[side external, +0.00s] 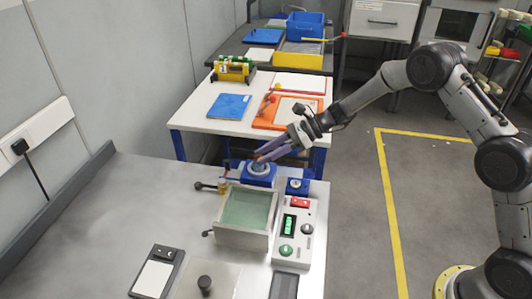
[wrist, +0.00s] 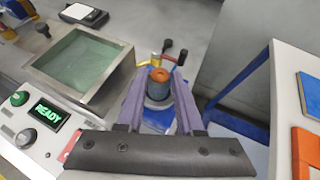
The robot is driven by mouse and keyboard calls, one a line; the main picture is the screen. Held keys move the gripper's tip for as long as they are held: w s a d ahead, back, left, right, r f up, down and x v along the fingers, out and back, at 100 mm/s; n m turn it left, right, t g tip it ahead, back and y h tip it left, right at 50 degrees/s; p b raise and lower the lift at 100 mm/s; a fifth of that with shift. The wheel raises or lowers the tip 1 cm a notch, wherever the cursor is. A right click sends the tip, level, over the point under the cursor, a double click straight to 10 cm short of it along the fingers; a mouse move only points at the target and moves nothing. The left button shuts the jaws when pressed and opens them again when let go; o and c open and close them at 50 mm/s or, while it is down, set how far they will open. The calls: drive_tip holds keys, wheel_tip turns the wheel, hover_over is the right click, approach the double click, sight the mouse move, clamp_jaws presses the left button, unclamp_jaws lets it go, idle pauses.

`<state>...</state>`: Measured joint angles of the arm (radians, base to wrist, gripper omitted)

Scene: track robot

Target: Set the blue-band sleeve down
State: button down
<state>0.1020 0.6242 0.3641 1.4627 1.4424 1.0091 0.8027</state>
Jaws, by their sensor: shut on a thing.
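The sleeve (wrist: 158,84) shows in the wrist view as a small upright cylinder with an orange-brown top and a darker blue-grey lower part. It sits between the purple fingertips of my gripper (wrist: 160,92), which is shut on it. Below it is a blue fixture (wrist: 158,121) with a round light-metal part. The side view shows my gripper (side external: 262,156) low over the same blue fixture (side external: 258,180) at the bench's far edge. The fingers hide most of the sleeve there. I cannot tell whether its bottom touches the fixture.
A metal tray with green inside (side external: 246,209) stands just in front of the fixture. A control box (side external: 292,232) with a green display reading READY is to its right. A black-knobbed lever (side external: 206,186) is to its left. A white table (side external: 190,118) stands behind.

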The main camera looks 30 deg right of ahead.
drive_tip(key=c, duration=0.5)
unclamp_jaws()
drive_tip(key=shift+c, duration=0.2)
drive_tip(key=shift+d+r, duration=0.1)
drive_tip(key=shift+r, duration=0.1)
drive_tip(key=v, duration=1.1)
drive_tip(key=shift+s+d, duration=0.15)
drive_tip(key=shift+d, duration=0.2)
drive_tip(key=s+a+r+n+g+h, duration=0.1)
drive_tip(key=s+r+n+h, duration=0.1)
drive_tip(key=s+r+n, duration=0.3)
drive_tip(key=s+a+r+n+h, duration=0.1)
drive_tip(key=s+n, duration=0.2)
drive_tip(key=s, duration=0.4)
drive_tip(key=s+a+r+n+g+h, duration=0.1)
drive_tip(key=s+r+n+h, duration=0.15)
drive_tip(key=s, duration=0.35)
drive_tip(key=s+d+n+t+h, duration=0.1)
drive_tip(key=s+d+n+h, duration=0.1)
drive_tip(key=s+n, duration=0.4)
drive_tip(key=s+d+r+n+t+h, duration=0.1)
drive_tip(key=s+d+n+h, duration=0.2)
drive_tip(key=s+n, duration=0.3)
drive_tip(key=s+d, duration=0.1)
drive_tip(key=s, duration=0.4)
drive_tip(key=shift+s+t+h, duration=0.15)
drive_tip(key=shift+t+h, duration=0.2)
drive_tip(key=shift+t, duration=0.05)
